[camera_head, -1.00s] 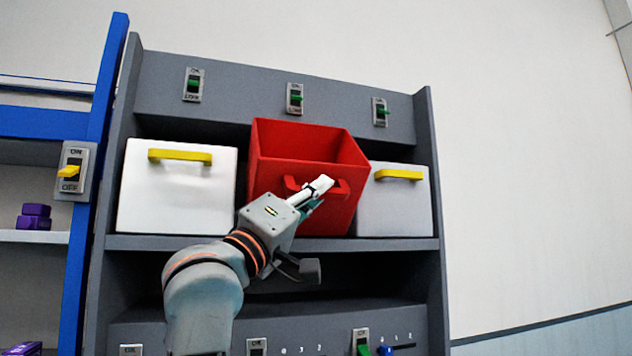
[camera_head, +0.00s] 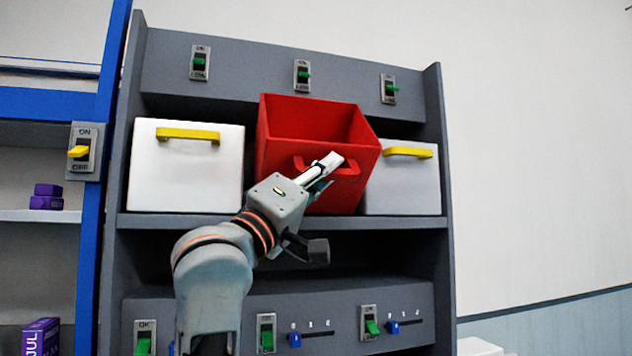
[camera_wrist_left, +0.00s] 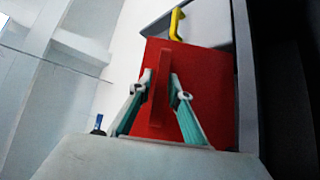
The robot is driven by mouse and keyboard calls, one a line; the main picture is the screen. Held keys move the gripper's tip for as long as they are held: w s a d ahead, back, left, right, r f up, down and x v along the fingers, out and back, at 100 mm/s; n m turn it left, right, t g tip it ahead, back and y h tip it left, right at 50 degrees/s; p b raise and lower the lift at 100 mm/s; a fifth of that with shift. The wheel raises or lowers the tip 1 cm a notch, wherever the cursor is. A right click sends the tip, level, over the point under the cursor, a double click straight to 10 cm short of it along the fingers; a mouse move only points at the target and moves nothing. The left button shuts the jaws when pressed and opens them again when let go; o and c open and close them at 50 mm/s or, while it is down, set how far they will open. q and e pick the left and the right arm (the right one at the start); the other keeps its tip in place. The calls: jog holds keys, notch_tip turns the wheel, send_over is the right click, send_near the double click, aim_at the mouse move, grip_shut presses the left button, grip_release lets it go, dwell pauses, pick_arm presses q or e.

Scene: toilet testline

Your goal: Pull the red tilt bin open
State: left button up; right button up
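The red tilt bin (camera_head: 325,185) is in the middle of the upper shelf row. It is tilted forward, with its open top and inside showing. Its red handle (camera_head: 300,162) is on the front face. My left gripper (camera_head: 334,163) is at this handle, partly covering it in the head view. In the left wrist view the two fingers (camera_wrist_left: 160,84) stand close on both sides of the red handle (camera_wrist_left: 164,62) and look shut on it. The bin's red front (camera_wrist_left: 208,95) lies behind them. My right gripper is in neither view.
White bins with yellow handles stand at the left (camera_head: 185,175) and right (camera_head: 402,185) of the red bin. Switches (camera_head: 302,75) are above. A lower panel (camera_head: 335,290) carries switches and sliders. A blue-framed shelf (camera_head: 105,100) is at the left.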

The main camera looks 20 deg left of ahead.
pick_arm(q)
jog(key=v, duration=1.1)
jog(key=shift+s+f, duration=0.25)
jog(key=shift+a, duration=0.15)
